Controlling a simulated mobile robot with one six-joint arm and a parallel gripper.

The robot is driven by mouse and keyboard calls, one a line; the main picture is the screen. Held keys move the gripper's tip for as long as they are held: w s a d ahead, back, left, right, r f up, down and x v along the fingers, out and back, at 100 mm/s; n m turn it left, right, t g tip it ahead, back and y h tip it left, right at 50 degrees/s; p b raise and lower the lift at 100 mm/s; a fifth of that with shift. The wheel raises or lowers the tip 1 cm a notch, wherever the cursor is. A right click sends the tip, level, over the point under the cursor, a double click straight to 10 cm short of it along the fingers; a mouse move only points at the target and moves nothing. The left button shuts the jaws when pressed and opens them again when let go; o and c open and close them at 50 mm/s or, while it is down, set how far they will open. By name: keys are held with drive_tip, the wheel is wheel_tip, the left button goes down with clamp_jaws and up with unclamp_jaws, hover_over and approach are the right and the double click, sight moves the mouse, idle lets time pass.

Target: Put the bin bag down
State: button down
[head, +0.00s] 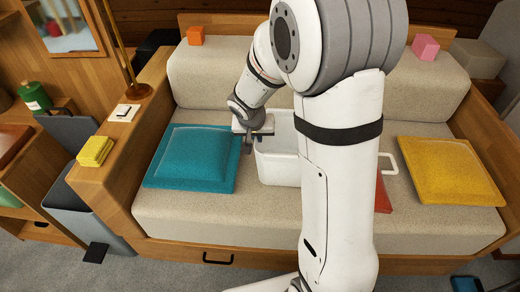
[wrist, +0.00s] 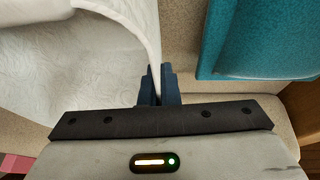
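The bin bag (head: 274,163) is a white, open-topped, box-like bag over the middle of the sofa seat, largely hidden behind my arm. One of its handles (head: 390,162) shows to the right of my arm. My gripper (head: 247,145) is at its left side, near the teal cushion. In the wrist view, the dark fingertips of my gripper (wrist: 158,92) are closed on a thin white strip of the bin bag, its handle or rim. The bag's crinkled white surface (wrist: 75,55) fills the left of that view. I cannot tell whether its base touches the seat.
A teal cushion (head: 190,158) lies left of the bag, a yellow cushion (head: 450,170) right. Part of a red item (head: 382,196) shows beside my arm. A grey bin (head: 85,200) stands left of the sofa. Bare seat (head: 205,215) shows in front of the teal cushion.

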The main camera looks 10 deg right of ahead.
drive_tip(key=shift+f+b, duration=0.7)
drive_tip(key=shift+f, duration=1.5)
drive_tip(key=shift+f, duration=0.15)
drive_tip(key=c, duration=1.7)
unclamp_jaws()
